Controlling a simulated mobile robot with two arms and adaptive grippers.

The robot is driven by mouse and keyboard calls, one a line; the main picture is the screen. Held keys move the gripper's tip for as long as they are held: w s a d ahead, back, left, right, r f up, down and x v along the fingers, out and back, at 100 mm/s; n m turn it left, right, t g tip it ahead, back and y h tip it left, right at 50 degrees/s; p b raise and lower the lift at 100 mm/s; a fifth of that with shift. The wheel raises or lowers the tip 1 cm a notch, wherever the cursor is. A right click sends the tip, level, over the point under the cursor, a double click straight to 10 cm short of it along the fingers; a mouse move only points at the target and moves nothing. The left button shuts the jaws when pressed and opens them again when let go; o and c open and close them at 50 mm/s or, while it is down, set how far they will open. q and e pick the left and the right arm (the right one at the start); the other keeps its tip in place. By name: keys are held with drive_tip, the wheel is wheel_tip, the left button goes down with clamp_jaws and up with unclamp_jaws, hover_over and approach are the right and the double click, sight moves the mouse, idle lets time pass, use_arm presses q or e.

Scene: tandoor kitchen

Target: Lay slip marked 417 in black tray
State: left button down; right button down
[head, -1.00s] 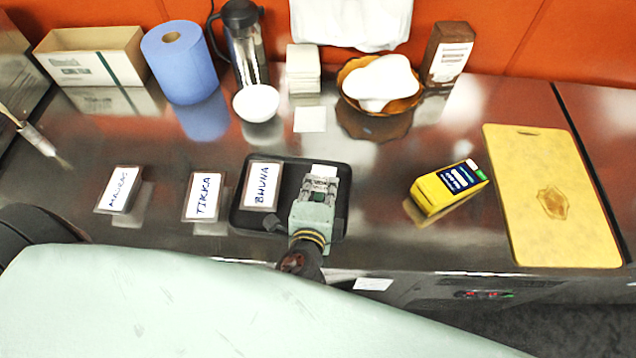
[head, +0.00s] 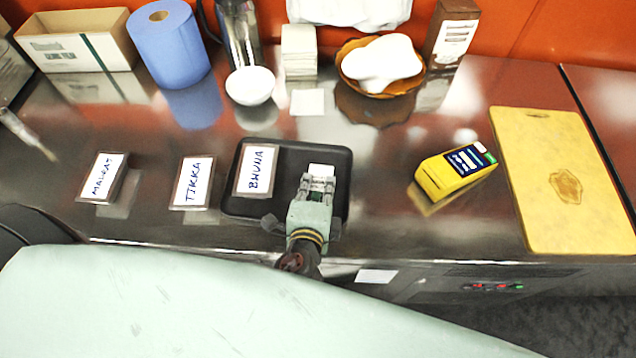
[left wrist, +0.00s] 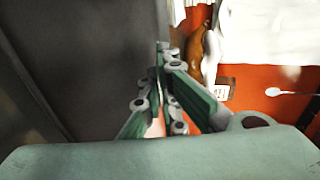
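The black tray (head: 282,150) lies on the steel counter, with a card reading BHUNA (head: 256,171) at its left side. My left gripper (head: 319,182) is over the tray's right half. It appears shut on a small white slip (head: 321,170) that shows at its fingertips. I cannot read any number on the slip, and cannot tell whether it touches the tray. In the left wrist view the fingers (left wrist: 160,75) are close together, with the slip not clearly visible. My right gripper is not in view.
Cards TIKKA (head: 192,183) and another (head: 102,178) stand left of the tray. A yellow box-like device (head: 455,172) and a yellow board (head: 562,190) lie to the right. Behind are a paper stack (head: 299,52), white bowl (head: 250,86) and basket (head: 380,66). Another white paper (head: 376,276) shows at the counter's front.

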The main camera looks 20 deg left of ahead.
use_arm(q)
drive_tip(key=c, duration=2.5)
unclamp_jaws()
drive_tip(key=o, duration=0.6)
drive_tip(key=shift+o, duration=0.2)
drive_tip(key=shift+s+d+b, duration=0.2)
drive_tip(key=shift+s+b, duration=0.15)
drive_tip(key=shift+s, duration=0.85)
drive_tip(key=shift+s+d+b, duration=0.25)
drive_tip(key=shift+s+b, duration=0.2)
drive_tip(key=shift+s, duration=0.75)
drive_tip(key=shift+s+d, duration=0.15)
drive_tip(key=shift+s, duration=0.7)
